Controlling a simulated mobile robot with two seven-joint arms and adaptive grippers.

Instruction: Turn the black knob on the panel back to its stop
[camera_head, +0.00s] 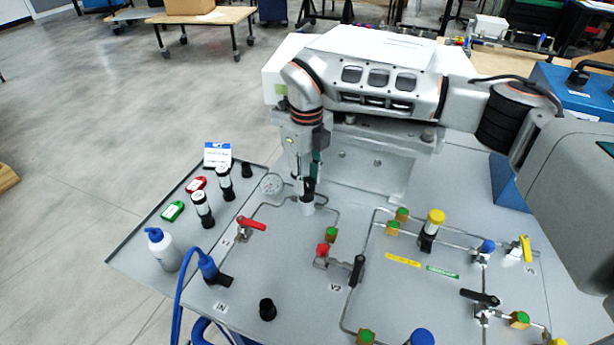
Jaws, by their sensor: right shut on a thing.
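The grey panel (285,245) carries pipes, valves and knobs. My right gripper (304,188) points down at the panel's back left part. It is shut on a small black knob (309,188), which stands on a short pale base (307,206). The fingers partly hide the knob, so its turn angle cannot be told. Another black knob (267,309) stands free near the panel's front edge. My left gripper is not in view.
A red-handled valve (251,224) and a green-capped fitting (331,234) are close to the gripper. A side tray (140,243) holds vials, tags and a white bottle (163,250). A blue hose (182,290) runs at the front.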

